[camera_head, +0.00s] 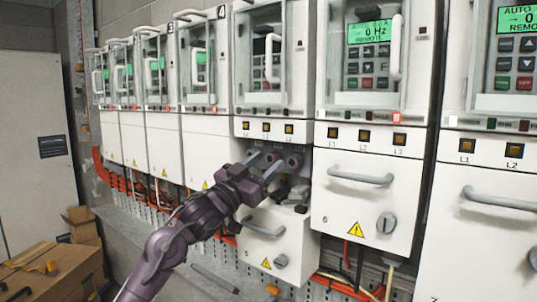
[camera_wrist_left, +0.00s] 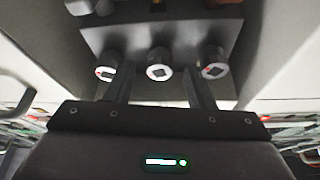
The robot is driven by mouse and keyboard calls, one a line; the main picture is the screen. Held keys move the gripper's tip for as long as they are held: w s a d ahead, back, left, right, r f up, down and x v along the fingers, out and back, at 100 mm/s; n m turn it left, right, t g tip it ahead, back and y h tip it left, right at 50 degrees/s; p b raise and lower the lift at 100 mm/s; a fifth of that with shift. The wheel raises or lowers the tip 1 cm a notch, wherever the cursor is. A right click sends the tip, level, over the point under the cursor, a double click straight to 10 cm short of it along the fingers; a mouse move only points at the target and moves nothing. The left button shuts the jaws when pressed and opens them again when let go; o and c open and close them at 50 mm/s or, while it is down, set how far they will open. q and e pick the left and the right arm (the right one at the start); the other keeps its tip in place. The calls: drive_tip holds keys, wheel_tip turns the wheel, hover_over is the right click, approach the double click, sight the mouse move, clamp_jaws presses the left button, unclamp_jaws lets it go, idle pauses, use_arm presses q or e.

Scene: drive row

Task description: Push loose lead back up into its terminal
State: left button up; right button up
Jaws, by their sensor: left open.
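My left gripper (camera_head: 266,164) reaches from lower left into the open terminal compartment of one drive. Several round grey terminals (camera_head: 294,162) sit in a row there, close to the fingertips. I cannot make out which lead is loose; the fingers partly hide this area. My right gripper is not in view.
The compartment's white cover (camera_head: 284,231) hangs lowered below the opening. A closed cover (camera_head: 355,200) with a protruding handle stands to its right. More drives line the wall on both sides. Orange cables (camera_head: 335,284) run beneath. Cardboard boxes (camera_head: 55,272) stand at lower left.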

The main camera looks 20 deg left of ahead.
use_arm(q)
drive_tip(key=shift+x, duration=1.05)
drive_tip(key=shift+f, duration=0.15)
drive_tip(key=shift+s, duration=0.1)
drive_tip(key=shift+c, duration=0.8)
clamp_jaws()
